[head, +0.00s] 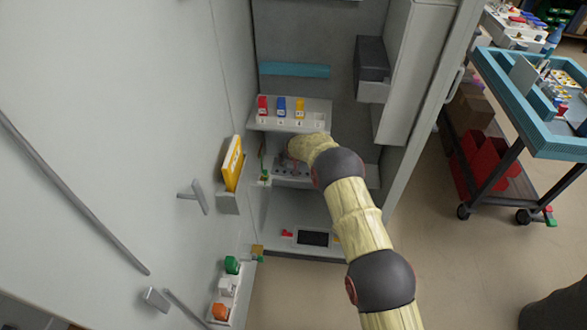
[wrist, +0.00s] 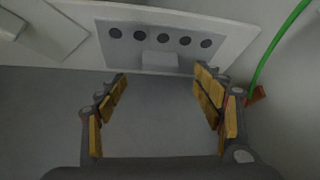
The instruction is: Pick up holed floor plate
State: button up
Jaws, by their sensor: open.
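The holed floor plate (wrist: 128,45) is a grey plate with a row of several dark round holes and a small raised grey block (wrist: 160,61) at its near edge. It lies on a pale shelf (wrist: 226,33) at the top of the wrist view. My gripper (wrist: 163,78) is open and empty, its yellow-padded fingers spread on either side of the block and just short of the plate. No contact shows. In the head view my arm reaches into the cabinet and partly hides the middle shelf (head: 294,181).
A green cable (wrist: 277,48) runs at the right of the wrist view. An upper shelf (head: 318,120) holds red, blue and yellow blocks above my wrist. A lower shelf (head: 276,240) carries a black panel (head: 312,239). The cabinet door (head: 160,100) stands open at left.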

aim_at(293, 163)
jog(key=shift+b+x, duration=1.05)
jog(key=shift+x, duration=1.8)
jog(key=shift+c, duration=0.4)
jog(key=shift+r, duration=0.1)
jog(key=c, duration=1.1)
jog(key=shift+s+r+p, duration=0.1)
jog(key=shift+r+p, duration=0.5)
jog(key=shift+r, duration=0.3)
jog(key=s+d, duration=0.1)
jog(key=s, duration=0.5)
jog(key=s+d, duration=0.1)
jog(key=s, duration=0.4)
jog(key=s+d+b, duration=0.1)
jog(key=s, duration=0.5)
jog(key=shift+s+f, duration=0.15)
jog(key=shift+s, duration=0.15)
